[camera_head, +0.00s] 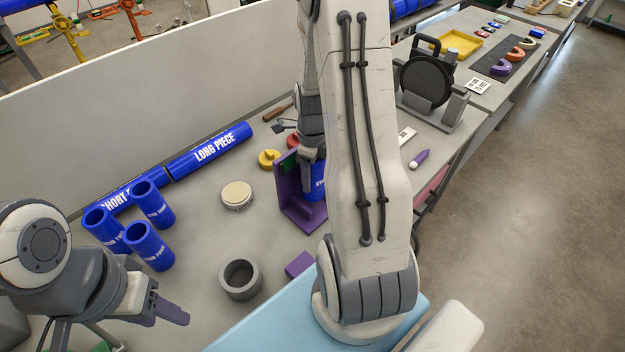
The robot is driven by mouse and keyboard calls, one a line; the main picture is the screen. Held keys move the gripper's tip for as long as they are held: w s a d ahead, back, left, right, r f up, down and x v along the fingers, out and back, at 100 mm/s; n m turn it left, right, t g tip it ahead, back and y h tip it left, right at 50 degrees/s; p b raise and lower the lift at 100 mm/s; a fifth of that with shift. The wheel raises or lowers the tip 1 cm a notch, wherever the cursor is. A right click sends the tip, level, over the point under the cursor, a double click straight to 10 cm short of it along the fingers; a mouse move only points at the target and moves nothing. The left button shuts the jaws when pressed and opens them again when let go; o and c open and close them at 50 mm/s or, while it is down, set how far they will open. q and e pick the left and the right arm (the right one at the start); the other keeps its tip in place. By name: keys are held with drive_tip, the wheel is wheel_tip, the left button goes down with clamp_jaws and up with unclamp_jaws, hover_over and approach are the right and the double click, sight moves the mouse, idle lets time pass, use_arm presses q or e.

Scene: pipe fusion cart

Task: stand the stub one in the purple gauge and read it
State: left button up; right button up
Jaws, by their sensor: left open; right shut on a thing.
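The purple gauge (293,205) stands on the grey bench in the middle, with an upright plate and a flat base. A blue stub (317,184) is upright at the gauge, in front of its plate. Its white label is mostly hidden, so I cannot read which stub it is. My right gripper (310,160) reaches down from above and is shut on this stub's top. My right arm hides the gauge's right side, and I cannot tell whether the stub touches the base. My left gripper (172,308) is open and empty at the lower left, away from the gauge.
Three blue stubs (151,246) stand at the left, before the long piece (210,150) and short piece (120,199). A grey ring (240,279), round cream-topped disc (237,194), yellow part (269,159) and purple block (299,264) lie around the gauge. A black disc-shaped tool (427,82) stands at right.

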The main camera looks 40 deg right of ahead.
sight(312, 181)
wheel_tip(312, 181, down, 4)
drive_tip(key=shift+r+p, duration=0.15)
drive_tip(key=shift+p, duration=0.5)
drive_tip(key=shift+f, duration=0.2)
drive_tip(key=shift+f, duration=0.2)
drive_tip(key=o, duration=1.5)
drive_tip(key=shift+r, duration=0.25)
drive_tip(key=shift+w+r, duration=0.1)
drive_tip(key=shift+r, duration=0.2)
wheel_tip(312, 181, up, 11)
drive_tip(key=b, duration=0.2)
drive_tip(key=shift+r+b, duration=0.2)
drive_tip(key=shift+b, duration=0.15)
